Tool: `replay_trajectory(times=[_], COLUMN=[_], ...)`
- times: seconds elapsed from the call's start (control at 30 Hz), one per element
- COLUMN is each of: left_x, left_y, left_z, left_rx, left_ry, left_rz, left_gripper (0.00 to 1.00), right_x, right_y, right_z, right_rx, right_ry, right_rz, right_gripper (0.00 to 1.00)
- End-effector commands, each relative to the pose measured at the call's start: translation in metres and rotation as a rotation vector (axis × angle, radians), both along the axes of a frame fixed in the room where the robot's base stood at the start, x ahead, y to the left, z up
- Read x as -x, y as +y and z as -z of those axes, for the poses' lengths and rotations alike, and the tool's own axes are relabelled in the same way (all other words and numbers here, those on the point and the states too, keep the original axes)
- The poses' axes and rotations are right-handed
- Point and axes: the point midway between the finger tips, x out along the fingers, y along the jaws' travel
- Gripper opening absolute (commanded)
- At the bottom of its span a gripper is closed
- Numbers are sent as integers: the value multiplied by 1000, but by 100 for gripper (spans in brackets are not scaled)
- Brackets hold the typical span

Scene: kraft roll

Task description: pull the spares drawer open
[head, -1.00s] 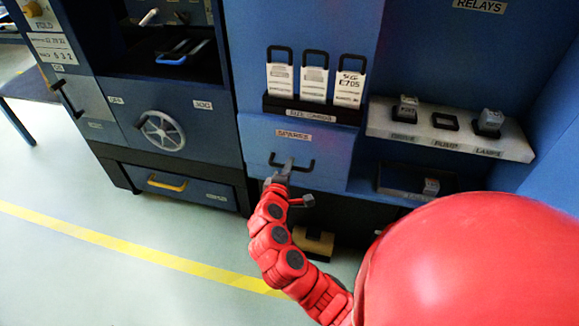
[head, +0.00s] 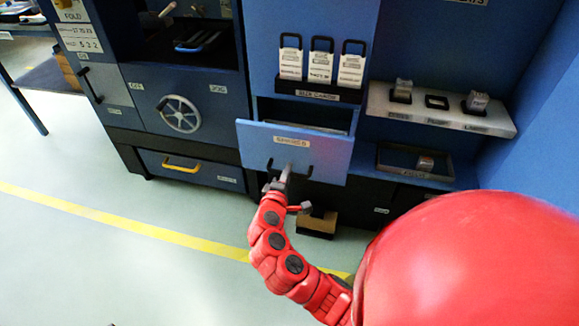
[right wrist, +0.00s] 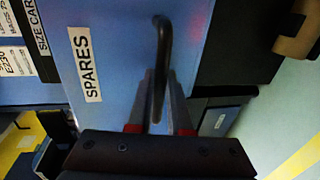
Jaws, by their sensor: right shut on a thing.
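The spares drawer (head: 322,153) is a blue drawer with a "SPARES" label, below the size cards. It stands partly open, with a dark gap and part of its inside showing behind its front. My right gripper (head: 286,173) is shut on its black bar handle (head: 309,171). In the right wrist view the handle (right wrist: 162,60) runs between the two fingers (right wrist: 160,110), and the drawer front (right wrist: 125,50) is close ahead. My left gripper is not in view.
A shelf (head: 440,110) with sockets is right of the drawer, above an open tray (head: 390,160). A cardboard-coloured block (head: 316,226) sits on the floor below. A handwheel (head: 180,114) and a yellow-handled drawer (head: 205,170) are at left. Floor in front is clear.

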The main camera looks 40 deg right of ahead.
Motion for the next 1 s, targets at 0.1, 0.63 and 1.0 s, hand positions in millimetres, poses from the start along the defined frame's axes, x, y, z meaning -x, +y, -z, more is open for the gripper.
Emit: replay_trajectory(times=[0.1, 0.63, 1.0], left_x=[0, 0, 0], left_y=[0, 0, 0], left_z=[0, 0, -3], left_rx=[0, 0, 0], left_ry=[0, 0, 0], left_rz=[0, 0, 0], left_gripper=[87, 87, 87], right_x=[4, 4, 10], right_y=[4, 4, 14], right_z=[1, 0, -3], right_rx=[1, 0, 2], right_ry=[2, 0, 0], right_rz=[1, 1, -4], right_gripper=[0, 46, 46])
